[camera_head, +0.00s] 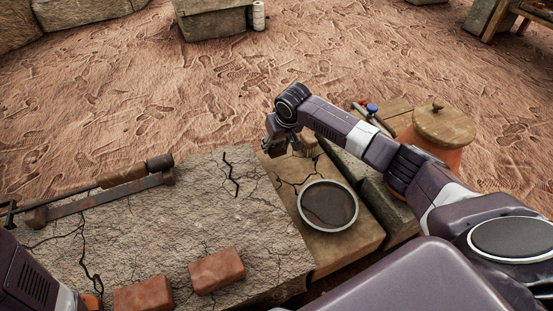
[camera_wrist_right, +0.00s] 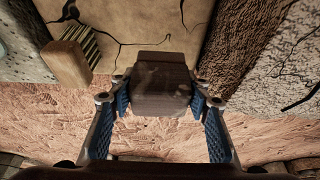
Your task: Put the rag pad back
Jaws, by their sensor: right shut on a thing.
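My right gripper (camera_wrist_right: 160,96) is shut on a brown, block-shaped pad (camera_wrist_right: 162,84), which I take to be the rag pad. The pad sits between the blue-lined fingers and appears near the slab's edge; whether it touches anything is unclear. In the head view my right gripper (camera_head: 279,146) is at the far end of the cracked tan slab (camera_head: 286,172), pointing down. The pad is hard to make out there. Of my left arm, only a link shows at the lower left; its gripper is out of view.
A wooden brush (camera_wrist_right: 70,62) lies beside the gripper. A round sieve (camera_head: 328,205) lies on the tan slab. Two red bricks (camera_head: 216,270) (camera_head: 143,296) and a long-handled tool (camera_head: 105,190) lie on the grey slab (camera_head: 190,215). A lidded clay pot (camera_head: 437,150) stands right.

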